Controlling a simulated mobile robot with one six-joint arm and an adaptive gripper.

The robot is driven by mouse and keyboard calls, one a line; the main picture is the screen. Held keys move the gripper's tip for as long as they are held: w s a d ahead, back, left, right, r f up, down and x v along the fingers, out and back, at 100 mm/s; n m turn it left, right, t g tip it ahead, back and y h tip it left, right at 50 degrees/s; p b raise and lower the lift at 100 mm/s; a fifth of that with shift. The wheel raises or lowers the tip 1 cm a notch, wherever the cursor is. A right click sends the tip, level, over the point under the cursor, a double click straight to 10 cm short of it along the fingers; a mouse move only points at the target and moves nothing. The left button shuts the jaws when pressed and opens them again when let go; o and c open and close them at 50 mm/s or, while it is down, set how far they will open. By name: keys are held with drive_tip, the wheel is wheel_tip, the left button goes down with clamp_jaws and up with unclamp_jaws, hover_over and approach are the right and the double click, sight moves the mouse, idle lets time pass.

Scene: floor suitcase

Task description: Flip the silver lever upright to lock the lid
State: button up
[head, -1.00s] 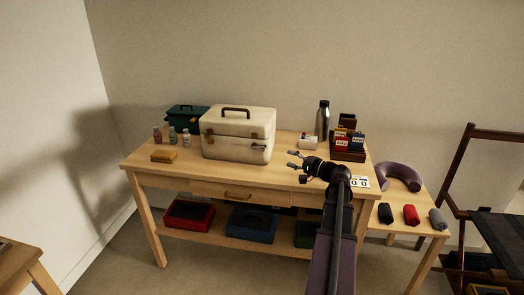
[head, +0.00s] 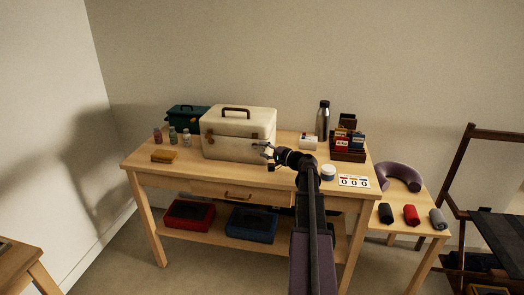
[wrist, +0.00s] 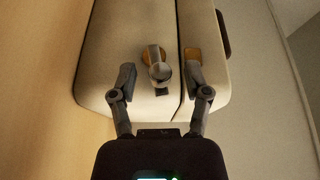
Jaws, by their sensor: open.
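The cream case (head: 225,146) stands on the wooden table with its lid (head: 240,118) down. In the wrist view the case (wrist: 115,45) appears sideways, with a dark seam between body and lid. The silver lever (wrist: 161,72) sits on a brass mount on the body side of the seam and sticks out towards the camera. A brass plate (wrist: 192,57) is on the lid side. My gripper (wrist: 160,82) is open, its fingers on either side of the lever. No contact with the lever is visible. In the head view my gripper (head: 267,152) is at the case's right front.
A steel bottle (head: 323,120), a card organizer (head: 348,145) and a round jar (head: 328,172) stand to the right. The table front is clear.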

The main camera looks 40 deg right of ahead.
drive_tip(key=shift+w+a, duration=0.1)
drive_tip(key=shift+w, duration=0.2)
clamp_jaws()
drive_tip(key=shift+a, duration=0.15)
